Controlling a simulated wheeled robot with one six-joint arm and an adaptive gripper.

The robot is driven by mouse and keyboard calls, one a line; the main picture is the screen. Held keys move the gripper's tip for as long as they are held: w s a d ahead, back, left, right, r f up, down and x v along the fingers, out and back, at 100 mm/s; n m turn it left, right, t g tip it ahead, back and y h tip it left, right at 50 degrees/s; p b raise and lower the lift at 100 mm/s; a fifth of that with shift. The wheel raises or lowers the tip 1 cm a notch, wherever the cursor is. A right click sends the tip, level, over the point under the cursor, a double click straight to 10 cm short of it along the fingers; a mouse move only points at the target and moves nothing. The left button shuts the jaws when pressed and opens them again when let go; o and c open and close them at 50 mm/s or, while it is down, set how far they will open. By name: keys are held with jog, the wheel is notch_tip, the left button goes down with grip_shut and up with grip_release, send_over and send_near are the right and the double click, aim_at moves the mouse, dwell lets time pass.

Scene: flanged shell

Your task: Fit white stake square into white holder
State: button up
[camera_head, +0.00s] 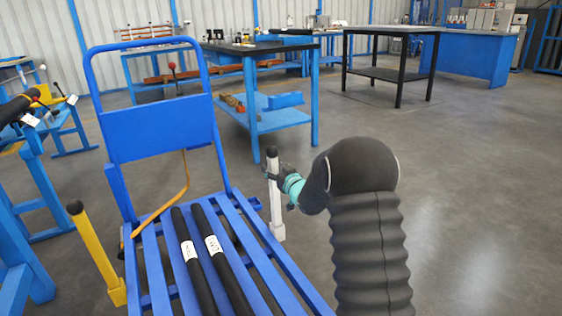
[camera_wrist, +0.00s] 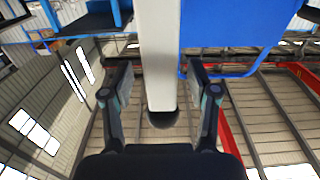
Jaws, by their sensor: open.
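The white stake (camera_head: 275,195), with a black ball on top, stands upright at the right edge of the blue cart. Its lower end meets the white holder (camera_head: 279,231); how deep it sits cannot be told. My gripper (camera_head: 282,178) is at the stake's upper part, just below the ball. In the wrist view, which is upside down, the stake (camera_wrist: 158,50) runs between the two fingers of my gripper (camera_wrist: 158,75). The fingers are open, with a gap on both sides of the stake. The holder is not seen in the wrist view.
The blue cart (camera_head: 160,135) carries two black bars (camera_head: 222,262) on its slats. A yellow stake (camera_head: 93,245) stands in a yellow holder at its left edge. A blue workbench (camera_head: 285,118) stands behind. The floor to the right is clear.

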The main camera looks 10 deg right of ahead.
jog(key=v, duration=0.8)
jog(key=shift+r, duration=0.2)
